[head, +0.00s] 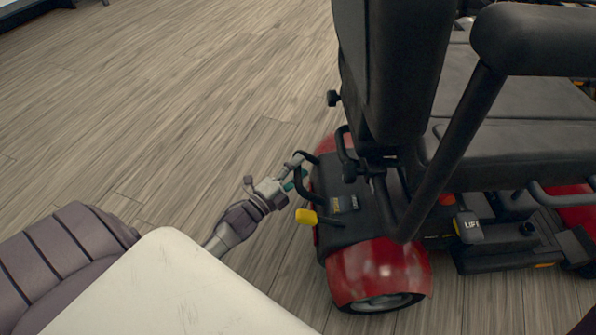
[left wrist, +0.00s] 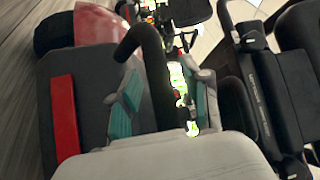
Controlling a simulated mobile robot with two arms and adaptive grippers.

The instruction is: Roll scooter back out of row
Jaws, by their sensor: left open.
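The scooter (head: 375,262) stands at the right of the head view, with red fenders, a black seat and a black rear housing. A curved black handle (head: 305,170) sticks out of its rear; it also shows as a thick black bar (left wrist: 152,65) in the left wrist view. My left gripper (head: 297,177) is at this handle, open. In the left wrist view its teal-padded fingers stand on either side of the bar; I cannot tell whether they touch it. The wheel under the near red fender rests on the floor. My right gripper is in neither view.
A yellow lever (head: 306,216) sticks out just below the handle. A black armrest (head: 535,38) rises at the upper right. The wood-plank floor (head: 180,95) left of and behind the scooter is clear. A dark edge lies at the far upper left.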

